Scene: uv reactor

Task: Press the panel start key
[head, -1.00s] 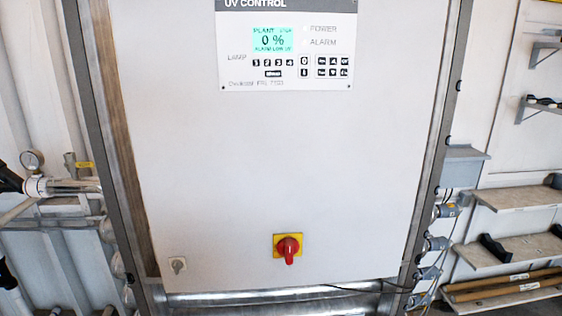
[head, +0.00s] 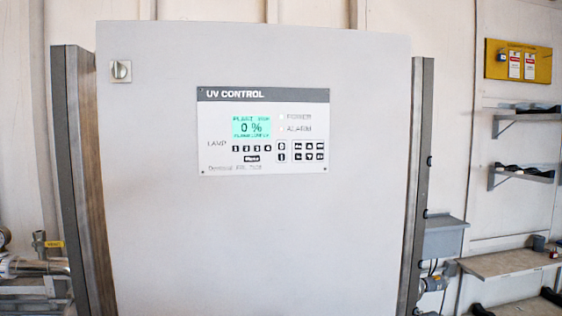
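The UV control panel (head: 225,178) is a white plate with a grey header, set on the front of a large white cabinet (head: 155,215). Its green display (head: 251,127) reads 0 %. Below and right of it are small black keys. Two stacked keys stand apart from the others: the upper key seems marked 0 (head: 282,146) and the lower key seems marked I (head: 282,157). I see no key labelled start in words. The power and alarm lamps look pale and unlit. Neither of my grippers is in view.
A rotary knob (head: 121,71) is at the cabinet's upper left. Grey metal posts flank the cabinet. Pipes with a yellow-tagged valve (head: 40,243) are at the lower left. A grey box (head: 443,238) and wall shelves (head: 522,176) are on the right. Nothing blocks the panel front.

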